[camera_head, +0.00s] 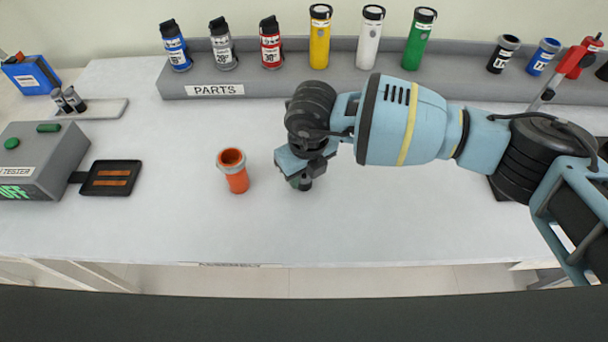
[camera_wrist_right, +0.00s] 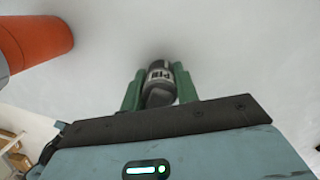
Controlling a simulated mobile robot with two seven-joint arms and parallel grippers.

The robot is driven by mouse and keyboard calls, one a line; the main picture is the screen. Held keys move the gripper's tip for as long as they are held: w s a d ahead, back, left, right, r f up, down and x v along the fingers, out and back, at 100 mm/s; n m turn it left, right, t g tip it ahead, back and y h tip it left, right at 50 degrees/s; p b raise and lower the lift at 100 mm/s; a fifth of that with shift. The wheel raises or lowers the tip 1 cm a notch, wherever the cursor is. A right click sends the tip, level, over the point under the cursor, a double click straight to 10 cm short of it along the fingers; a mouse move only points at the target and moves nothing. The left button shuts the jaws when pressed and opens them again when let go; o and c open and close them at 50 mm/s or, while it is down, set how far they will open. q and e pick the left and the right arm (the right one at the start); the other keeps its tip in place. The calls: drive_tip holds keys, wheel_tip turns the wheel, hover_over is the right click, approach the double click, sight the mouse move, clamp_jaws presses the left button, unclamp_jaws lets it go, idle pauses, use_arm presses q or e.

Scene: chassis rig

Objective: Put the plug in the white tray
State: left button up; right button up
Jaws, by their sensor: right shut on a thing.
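My right gripper (camera_head: 300,180) is low over the middle of the table, to the right of the orange cup-like cylinder. Its green fingers show in the right wrist view (camera_wrist_right: 160,92). They are shut on a small dark cylinder with a pale printed label (camera_wrist_right: 160,82); I cannot tell for certain that it is the plug. In the head view the gripper mostly hides it. A pale, low tray-like plate (camera_head: 108,109) lies at the back left, far from the gripper, with two small dark cylinders at its left end. My left gripper is not in view.
The orange cylinder (camera_head: 234,172) stands open-topped near the gripper. A grey tester box (camera_head: 40,150) with a black tray (camera_head: 111,163) is at the left. A grey parts rack (camera_head: 260,86) with several cylinders runs along the back. The front middle of the table is clear.

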drive_tip(key=shift+c, duration=0.8)
drive_tip(key=shift+r, duration=0.15)
drive_tip(key=shift+r, duration=0.5)
drive_tip(key=shift+s+a+r, duration=0.15)
drive_tip(key=shift+s+r, duration=0.15)
drive_tip(key=shift+r, duration=0.3)
drive_tip(key=shift+s+a+r, duration=0.1)
drive_tip(key=shift+s+r, duration=0.15)
drive_tip(key=shift+r, duration=0.35)
drive_tip(key=s+a, duration=0.1)
drive_tip(key=s, duration=0.3)
drive_tip(key=s+a+r, duration=0.1)
drive_tip(key=s+a, duration=0.1)
drive_tip(key=s, duration=0.3)
drive_tip(key=s+a, duration=0.1)
drive_tip(key=s, duration=0.4)
drive_tip(key=shift+a+r, duration=0.2)
drive_tip(key=shift+a, duration=0.2)
